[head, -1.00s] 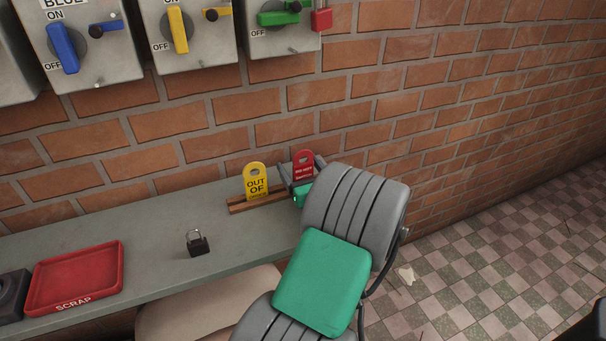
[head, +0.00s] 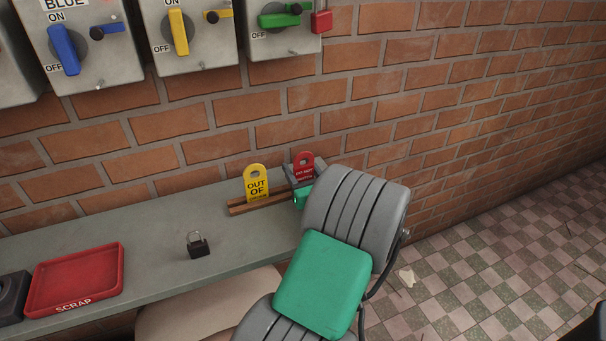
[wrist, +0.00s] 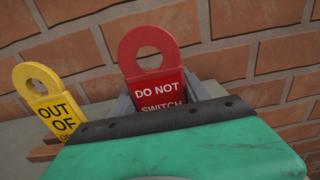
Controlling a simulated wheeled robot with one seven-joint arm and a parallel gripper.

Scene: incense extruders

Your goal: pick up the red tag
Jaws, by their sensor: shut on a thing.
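The red tag (head: 303,168) has a round hole at its top and stands upright at the right end of the wooden rack (head: 238,209) on the shelf. In the wrist view the red tag (wrist: 152,72) reads "DO NOT SWITCH", and its lower part is hidden behind my gripper. My gripper (head: 303,178) is shut on the red tag, with a grey finger showing at its side. The gripper (wrist: 158,98) also shows in the wrist view. I cannot tell whether the tag's bottom edge is clear of the rack.
A yellow "OUT OF" tag (head: 256,184) stands in the rack just left of the red tag. A black padlock (head: 198,246) and a red scrap tray (head: 75,281) lie on the grey shelf (head: 150,252). The brick wall (head: 400,140) is close behind.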

